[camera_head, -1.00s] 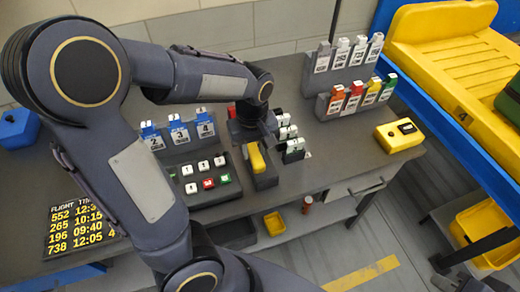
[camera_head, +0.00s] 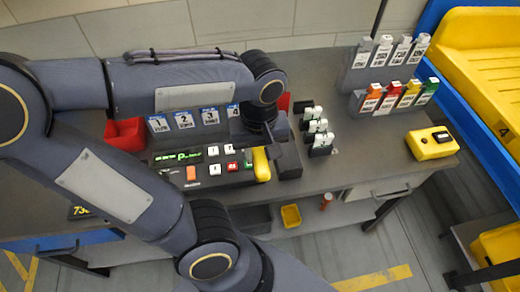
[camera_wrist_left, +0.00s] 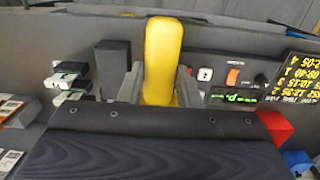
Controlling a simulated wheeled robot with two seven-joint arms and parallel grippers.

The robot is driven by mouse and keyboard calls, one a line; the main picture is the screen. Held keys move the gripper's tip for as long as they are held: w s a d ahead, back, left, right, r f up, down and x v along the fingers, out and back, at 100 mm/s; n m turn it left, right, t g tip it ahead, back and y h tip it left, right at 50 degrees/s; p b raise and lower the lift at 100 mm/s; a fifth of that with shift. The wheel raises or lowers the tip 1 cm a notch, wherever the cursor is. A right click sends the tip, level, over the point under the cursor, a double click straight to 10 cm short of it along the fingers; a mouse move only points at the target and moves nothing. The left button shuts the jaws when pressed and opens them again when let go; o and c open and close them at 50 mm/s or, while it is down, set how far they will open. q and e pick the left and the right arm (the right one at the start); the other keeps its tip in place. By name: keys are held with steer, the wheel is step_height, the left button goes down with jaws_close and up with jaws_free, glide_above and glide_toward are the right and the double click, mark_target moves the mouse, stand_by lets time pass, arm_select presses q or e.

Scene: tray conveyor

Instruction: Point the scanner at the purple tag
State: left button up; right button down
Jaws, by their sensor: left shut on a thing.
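The scanner (camera_head: 261,165) shows as a yellow handle at the right end of the dark button panel. My left gripper (camera_head: 262,143) is shut on it from above. In the left wrist view the yellow scanner (camera_wrist_left: 163,58) stands between the two fingers (camera_wrist_left: 160,95). The scanner's front is hidden. Orange, red, yellow and green tags (camera_head: 398,92) stand in the front row of the rack at the back right, with pale-topped tags (camera_head: 390,50) behind. I cannot make out a purple tag. My right gripper is not in view.
A dark block (camera_head: 288,160) stands just right of the scanner. Blue-clipped numbered cards (camera_head: 185,119) and a red bin (camera_head: 125,135) are at left. A yellow box (camera_head: 432,143) sits near the right end.

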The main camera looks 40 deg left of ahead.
mark_target(260, 155)
arm_select(q)
steer(key=shift+r+p, duration=3.15)
steer(key=shift+r, duration=0.4)
steer(key=shift+w+f, duration=0.1)
